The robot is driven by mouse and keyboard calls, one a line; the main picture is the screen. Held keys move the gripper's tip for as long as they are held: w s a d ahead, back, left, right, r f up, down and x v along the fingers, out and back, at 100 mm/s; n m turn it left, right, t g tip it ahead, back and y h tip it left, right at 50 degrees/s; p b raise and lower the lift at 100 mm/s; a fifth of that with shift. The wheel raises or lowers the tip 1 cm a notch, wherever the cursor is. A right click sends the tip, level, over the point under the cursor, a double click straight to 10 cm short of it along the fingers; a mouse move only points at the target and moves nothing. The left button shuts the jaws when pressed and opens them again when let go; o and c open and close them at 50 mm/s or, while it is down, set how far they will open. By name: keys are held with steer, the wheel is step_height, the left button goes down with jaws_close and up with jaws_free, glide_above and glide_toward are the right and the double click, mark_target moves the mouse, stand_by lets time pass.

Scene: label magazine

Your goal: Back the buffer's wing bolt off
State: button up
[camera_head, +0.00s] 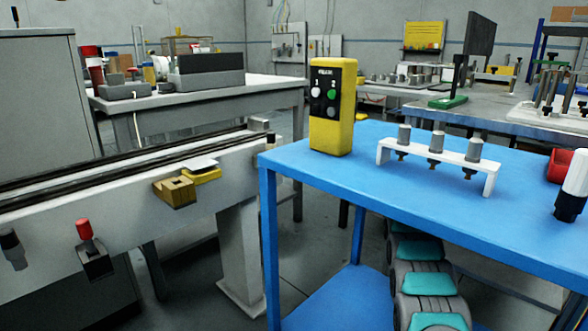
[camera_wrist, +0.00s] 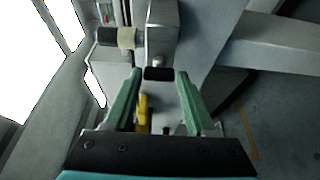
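My gripper (camera_wrist: 159,76) shows only in the wrist view, with two green fingers spread apart and nothing clearly held between them. A short black cylinder (camera_wrist: 158,74) lies crosswise in line with the fingertips; I cannot tell its distance. A yellow part (camera_wrist: 143,108) shows between the fingers, nearer the left one. I cannot make out the buffer or its wing bolt for certain. In the head view, a brass-coloured block (camera_head: 176,191) and a yellow piece with a pale plate (camera_head: 203,172) sit at the side of the grey conveyor (camera_head: 130,195).
A blue table (camera_head: 340,185) at the right bears a yellow button box (camera_head: 332,105), a white rack (camera_head: 440,155) with three grey-topped tools, and a white-and-black bottle (camera_head: 573,185). In the wrist view, a beige-and-black roller (camera_wrist: 126,38) stands beyond the left finger. Floor shows at right.

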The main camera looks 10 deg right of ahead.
steer(key=o, duration=0.3)
steer(key=shift+o, duration=0.2)
steer(key=s+r+b, duration=0.2)
steer(key=s+b, duration=0.4)
steer(key=s, duration=0.2)
steer(key=s+r+b, duration=0.3)
steer(key=s+b, duration=0.2)
steer(key=s, duration=0.3)
steer(key=shift+b, duration=0.4)
stand_by(0.5)
steer(key=shift+a, duration=0.1)
